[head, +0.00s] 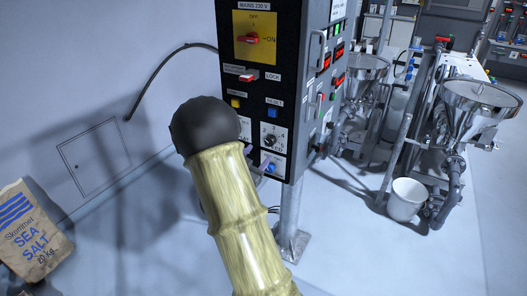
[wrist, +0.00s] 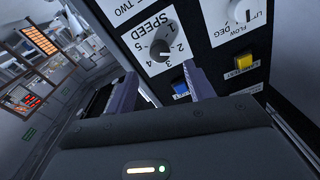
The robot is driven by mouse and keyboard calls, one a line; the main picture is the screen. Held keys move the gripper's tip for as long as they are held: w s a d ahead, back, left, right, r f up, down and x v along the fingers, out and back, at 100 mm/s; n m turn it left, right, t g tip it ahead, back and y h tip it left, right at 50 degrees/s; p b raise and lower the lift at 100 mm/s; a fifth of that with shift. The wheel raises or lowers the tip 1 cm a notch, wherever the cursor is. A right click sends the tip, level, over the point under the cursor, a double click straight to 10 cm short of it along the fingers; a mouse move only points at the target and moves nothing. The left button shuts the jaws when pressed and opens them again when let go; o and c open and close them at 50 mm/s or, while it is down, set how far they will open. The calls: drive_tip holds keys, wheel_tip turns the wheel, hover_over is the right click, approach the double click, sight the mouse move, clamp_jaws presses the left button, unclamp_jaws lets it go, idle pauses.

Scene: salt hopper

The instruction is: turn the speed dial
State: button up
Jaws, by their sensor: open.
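The speed dial (wrist: 160,50) is a dark round knob on a white plate marked SPEED with numbers around it, upside down in the wrist view. In the head view the speed dial (head: 269,140) is on the lower right of the black control panel. My gripper (wrist: 160,72) is open, with one pale finger to the left and one to the right below the dial. The dial lies beyond the fingertips, between their directions; no contact is visible. In the head view, my arm hides most of the gripper. I cannot tell the dial's setting.
A blue button (wrist: 180,87) and yellow button (wrist: 243,61) are close to the right finger. The flow dial (wrist: 241,11) is beside the speed dial. The red mains switch (head: 252,39) is higher on the panel. A salt bag (head: 35,232) and white bucket (head: 407,200) stand apart.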

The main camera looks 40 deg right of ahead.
drive_tip(key=b+v, duration=0.1)
drive_tip(key=v, duration=0.9)
drive_tip(key=shift+a, duration=0.15)
drive_tip(key=w+a+n+t+y+p, duration=0.2)
drive_tip(key=a+n+y+p, duration=0.55)
drive_tip(key=a+y, duration=0.6)
drive_tip(key=s+a+r+n+g+y+p, duration=0.1)
drive_tip(key=s+a+n+g, duration=0.1)
drive_tip(key=s, duration=0.5)
drive_tip(key=s+a+r+n+g+y+p, duration=0.1)
drive_tip(key=s+a+n+g+y, duration=0.1)
drive_tip(key=s+n+g, duration=0.2)
drive_tip(key=s+n, duration=0.2)
drive_tip(key=s, duration=0.2)
drive_tip(key=shift+n+g, duration=0.35)
drive_tip(key=shift+g, duration=0.05)
